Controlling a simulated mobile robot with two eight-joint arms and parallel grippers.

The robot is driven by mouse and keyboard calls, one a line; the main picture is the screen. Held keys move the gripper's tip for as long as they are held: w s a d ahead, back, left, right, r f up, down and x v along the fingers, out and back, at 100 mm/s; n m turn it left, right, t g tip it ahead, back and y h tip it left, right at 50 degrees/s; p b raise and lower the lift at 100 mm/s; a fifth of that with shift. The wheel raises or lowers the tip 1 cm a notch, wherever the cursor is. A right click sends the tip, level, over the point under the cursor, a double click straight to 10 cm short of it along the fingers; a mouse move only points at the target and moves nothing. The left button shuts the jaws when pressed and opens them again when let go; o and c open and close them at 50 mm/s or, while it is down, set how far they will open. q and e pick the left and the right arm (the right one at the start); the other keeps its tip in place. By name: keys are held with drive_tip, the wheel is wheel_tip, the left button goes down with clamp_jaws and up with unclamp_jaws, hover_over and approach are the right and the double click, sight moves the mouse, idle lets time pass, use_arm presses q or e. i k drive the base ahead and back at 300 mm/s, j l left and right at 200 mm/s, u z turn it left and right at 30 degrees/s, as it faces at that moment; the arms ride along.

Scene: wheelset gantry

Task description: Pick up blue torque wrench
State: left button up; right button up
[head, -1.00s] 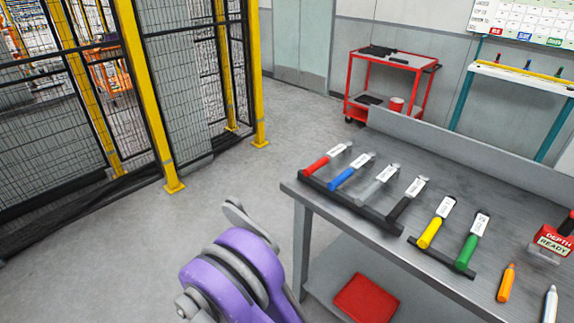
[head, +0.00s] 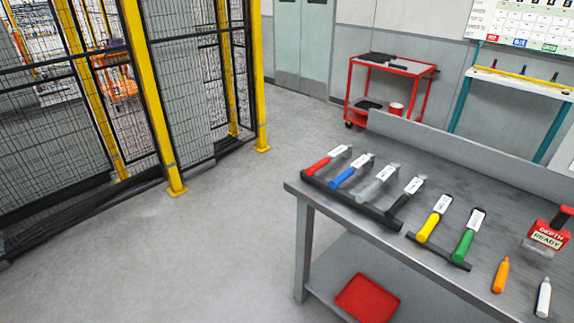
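The blue torque wrench (head: 348,178) lies on the grey metal workbench (head: 452,187), its blue handle toward the bench's front left edge and a white label near its far end. It rests on a black holder bar (head: 350,203). A red-handled wrench (head: 325,162) is just left of it, and a grey one (head: 371,190) just right. Neither of my grippers shows in the head view.
A black-handled tool (head: 403,199), a yellow one (head: 432,219) and a green one (head: 468,237) lie farther right. An orange marker (head: 500,275) and a "DEPTH READY" block (head: 547,234) are near the right. A yellow-posted fence (head: 152,95) stands left; the floor between is clear.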

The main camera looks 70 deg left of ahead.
sight(367, 159)
drive_tip(key=u, duration=1.85)
